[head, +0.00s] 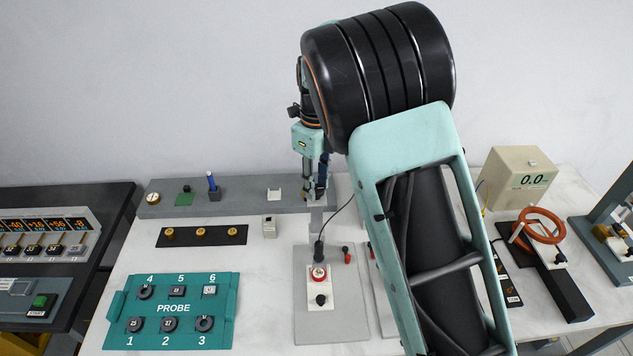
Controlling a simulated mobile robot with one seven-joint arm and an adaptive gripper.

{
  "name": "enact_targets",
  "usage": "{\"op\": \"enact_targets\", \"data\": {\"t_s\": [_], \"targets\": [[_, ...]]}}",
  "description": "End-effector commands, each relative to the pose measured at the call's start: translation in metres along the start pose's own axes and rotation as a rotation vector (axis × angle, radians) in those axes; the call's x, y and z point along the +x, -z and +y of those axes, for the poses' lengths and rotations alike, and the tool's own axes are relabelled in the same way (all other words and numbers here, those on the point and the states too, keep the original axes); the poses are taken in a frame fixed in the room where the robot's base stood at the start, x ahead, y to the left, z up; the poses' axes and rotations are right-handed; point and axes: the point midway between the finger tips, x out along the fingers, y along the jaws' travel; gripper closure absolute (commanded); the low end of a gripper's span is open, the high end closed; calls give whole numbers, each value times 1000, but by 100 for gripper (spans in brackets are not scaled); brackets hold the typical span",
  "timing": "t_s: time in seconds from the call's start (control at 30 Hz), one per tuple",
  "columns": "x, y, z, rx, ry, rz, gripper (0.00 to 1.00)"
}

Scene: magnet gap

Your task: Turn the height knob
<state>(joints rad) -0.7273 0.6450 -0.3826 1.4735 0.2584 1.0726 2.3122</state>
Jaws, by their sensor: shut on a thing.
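My gripper (315,188) reaches down over the grey strip at the back of the white table, just left of my arm. It is shut on a small part at the strip's right end, by a short grey block (320,218). The part seems to be the height knob, but the fingers hide nearly all of it and I cannot see its markings or angle. A dark blue piece (324,163) shows right beside the gripper.
A grey plate (307,322) with a red-ringed dial (319,273) and a cable lies in front. A teal PROBE tray (174,329) is at front left. A meter (519,178) reading 0.0 stands at right, near an orange coil (541,226). My arm hides the table's middle right.

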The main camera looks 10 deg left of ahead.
Motion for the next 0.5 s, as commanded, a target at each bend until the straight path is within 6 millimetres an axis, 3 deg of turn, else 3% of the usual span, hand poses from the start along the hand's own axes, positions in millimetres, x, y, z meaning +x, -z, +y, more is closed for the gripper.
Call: {"op": "enact_targets", "data": {"t_s": [0.5], "targets": [[1,0,0,239,-1,2,96]]}}
